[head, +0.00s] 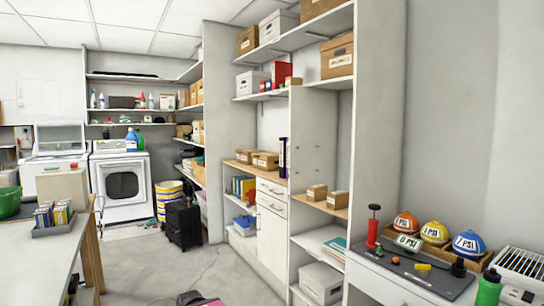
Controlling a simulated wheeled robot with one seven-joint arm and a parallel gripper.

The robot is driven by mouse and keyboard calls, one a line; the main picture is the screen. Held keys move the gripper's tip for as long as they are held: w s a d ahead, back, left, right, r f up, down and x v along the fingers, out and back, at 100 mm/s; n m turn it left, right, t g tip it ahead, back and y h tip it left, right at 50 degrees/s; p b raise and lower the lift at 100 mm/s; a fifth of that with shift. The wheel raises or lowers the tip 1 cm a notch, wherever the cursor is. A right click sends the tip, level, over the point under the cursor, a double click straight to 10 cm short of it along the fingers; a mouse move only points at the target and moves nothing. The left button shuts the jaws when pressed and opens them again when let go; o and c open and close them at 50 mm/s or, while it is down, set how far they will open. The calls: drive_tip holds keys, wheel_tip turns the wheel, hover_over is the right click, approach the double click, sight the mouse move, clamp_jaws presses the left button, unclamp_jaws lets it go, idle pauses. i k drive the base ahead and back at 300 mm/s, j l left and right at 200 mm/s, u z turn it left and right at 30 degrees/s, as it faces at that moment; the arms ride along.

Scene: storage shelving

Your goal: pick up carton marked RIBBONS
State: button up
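Several brown cartons stand on the tall white shelving, and I cannot read the word RIBBONS on any of them at this size. Two small cartons, a left one (316,192) and a right one (338,200), sit side by side on a wood-topped shelf at mid height. More low cartons (265,160) stand on the wooden counter left of them. A larger carton (337,57) with a white label is on a high shelf, and another (247,40) is on the top left shelf. My gripper is not in view.
A grey-topped bench (400,270) with a red pump, caps and a green bottle stands at right. A long table (40,255) is at left. A black suitcase (183,222) stands farther back. Open floor (190,265) lies between; a dark and pink item shows at the bottom edge.

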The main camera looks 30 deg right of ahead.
sight(335, 199)
drive_tip(key=i+j+z, duration=0.3)
drive_tip(key=z, duration=0.15)
drive_tip(key=i+j+z, duration=0.4)
drive_tip(key=z, duration=0.65)
